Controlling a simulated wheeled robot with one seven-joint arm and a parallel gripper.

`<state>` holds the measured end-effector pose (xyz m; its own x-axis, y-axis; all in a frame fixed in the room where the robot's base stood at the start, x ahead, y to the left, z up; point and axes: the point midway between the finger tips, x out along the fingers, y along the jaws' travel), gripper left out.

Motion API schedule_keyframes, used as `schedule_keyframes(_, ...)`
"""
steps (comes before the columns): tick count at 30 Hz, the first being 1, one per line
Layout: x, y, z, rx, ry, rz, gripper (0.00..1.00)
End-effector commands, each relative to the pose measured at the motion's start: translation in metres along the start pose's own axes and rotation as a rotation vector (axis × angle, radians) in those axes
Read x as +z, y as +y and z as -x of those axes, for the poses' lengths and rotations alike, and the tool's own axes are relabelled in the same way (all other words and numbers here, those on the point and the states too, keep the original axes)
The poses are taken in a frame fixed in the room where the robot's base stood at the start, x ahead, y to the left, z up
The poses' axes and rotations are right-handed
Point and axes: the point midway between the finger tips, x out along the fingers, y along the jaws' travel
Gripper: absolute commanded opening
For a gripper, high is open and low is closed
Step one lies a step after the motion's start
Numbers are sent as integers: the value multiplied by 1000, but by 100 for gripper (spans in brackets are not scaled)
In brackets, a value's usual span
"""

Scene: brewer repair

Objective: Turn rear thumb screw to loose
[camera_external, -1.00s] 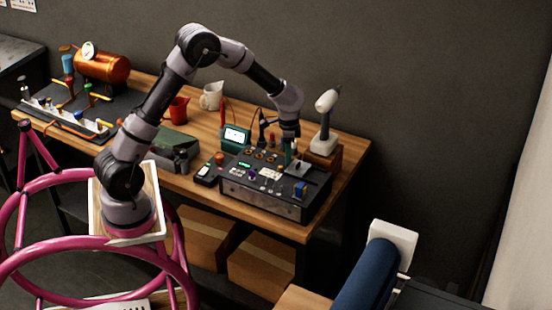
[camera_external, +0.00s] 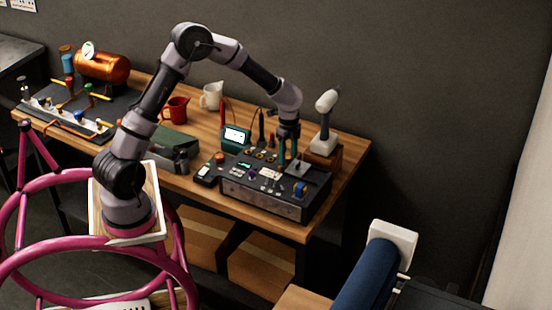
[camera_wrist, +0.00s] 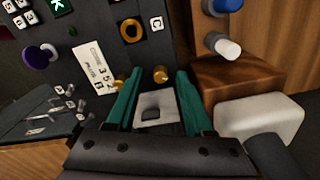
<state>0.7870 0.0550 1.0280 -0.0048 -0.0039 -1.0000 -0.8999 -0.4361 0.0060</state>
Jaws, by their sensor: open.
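My gripper (camera_wrist: 158,80) has two teal fingers, apart and empty, pointing at the dark control panel (camera_wrist: 98,18) in the wrist view. A gold knob (camera_wrist: 160,74) shows between the fingertips, with a silver plate (camera_wrist: 172,101) nearer the palm. Another gold knob (camera_wrist: 121,80) is just left of the left finger. I cannot tell for certain which knob is the rear thumb screw, or how far it is turned. In the external view my gripper (camera_external: 288,151) is above the right rear part of the dark device (camera_external: 262,196).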

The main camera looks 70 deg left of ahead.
Motion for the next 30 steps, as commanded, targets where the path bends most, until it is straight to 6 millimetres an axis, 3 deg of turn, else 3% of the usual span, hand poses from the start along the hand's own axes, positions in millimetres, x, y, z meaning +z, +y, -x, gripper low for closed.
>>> schedule_keyframes(1,-1,-2,15,-10,0,6,52)
schedule_keyframes(15,-1,0,110,-10,-2,12,52)
schedule_keyframes(30,-12,66,186,-141,-39,234,52)
